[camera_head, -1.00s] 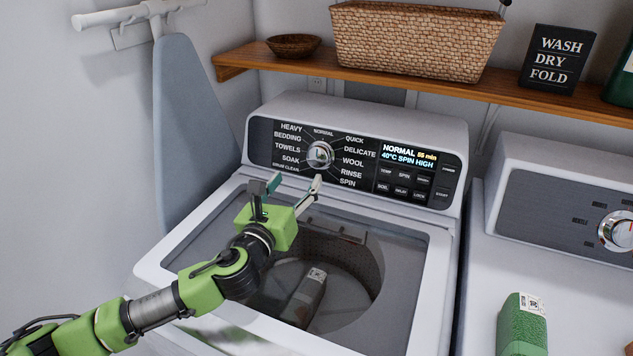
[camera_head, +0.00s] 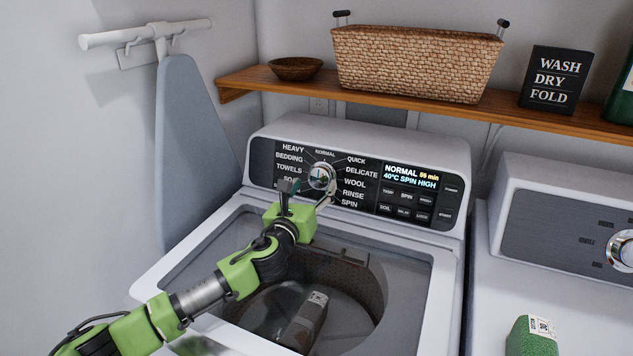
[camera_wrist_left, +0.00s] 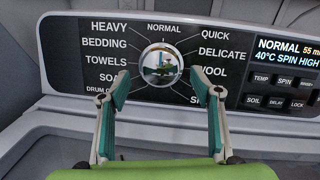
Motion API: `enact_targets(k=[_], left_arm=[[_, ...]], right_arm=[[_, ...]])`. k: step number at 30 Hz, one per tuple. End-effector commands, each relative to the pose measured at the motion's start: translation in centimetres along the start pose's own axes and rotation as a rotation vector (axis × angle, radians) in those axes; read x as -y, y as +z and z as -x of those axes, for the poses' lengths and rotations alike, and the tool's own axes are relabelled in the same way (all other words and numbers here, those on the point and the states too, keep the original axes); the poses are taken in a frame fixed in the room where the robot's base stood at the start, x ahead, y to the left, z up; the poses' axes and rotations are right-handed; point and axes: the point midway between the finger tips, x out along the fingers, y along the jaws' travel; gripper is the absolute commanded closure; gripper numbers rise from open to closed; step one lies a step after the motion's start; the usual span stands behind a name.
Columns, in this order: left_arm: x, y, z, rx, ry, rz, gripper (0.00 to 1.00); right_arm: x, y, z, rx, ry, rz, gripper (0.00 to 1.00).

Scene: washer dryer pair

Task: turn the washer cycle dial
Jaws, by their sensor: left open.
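The washer cycle dial (camera_head: 321,176) is a round, shiny silver knob on the black panel (camera_head: 262,163) of the washer (camera_head: 400,250). Printed cycle names such as HEAVY, NORMAL and SPIN ring it. The dial also shows in the left wrist view (camera_wrist_left: 161,65), just beyond and between the fingertips. My left gripper (camera_head: 308,190) is open and empty, its fingers spread in front of the dial and a little below it. It also shows in the left wrist view (camera_wrist_left: 162,90). Its fingers cover part of the lower labels. The display reads NORMAL. My right gripper is not in view.
A shelf (camera_head: 250,83) above holds a wicker basket (camera_head: 415,65). A dryer (camera_head: 560,300) with a green container (camera_head: 530,338) stands at right.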

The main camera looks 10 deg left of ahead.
Motion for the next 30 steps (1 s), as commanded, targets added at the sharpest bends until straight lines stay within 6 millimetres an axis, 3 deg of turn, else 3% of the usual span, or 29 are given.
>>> enact_targets(k=[9, 20, 24, 30], left_arm=[[0.0, 0.0, -2.8, 0.001, 0.000, 0.000, 0.41], [0.0, 0.0, -3.1, 0.000, -0.001, 0.000, 0.41], [0.0, 0.0, -3.1, 0.000, -0.001, 0.000, 0.78], [0.0, 0.0, -3.1, 0.000, 0.000, 0.002, 0.80]], right_arm=[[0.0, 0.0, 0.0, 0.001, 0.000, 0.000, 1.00], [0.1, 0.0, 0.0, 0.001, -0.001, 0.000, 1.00], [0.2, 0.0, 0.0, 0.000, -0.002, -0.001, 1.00], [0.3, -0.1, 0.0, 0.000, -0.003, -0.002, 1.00]])
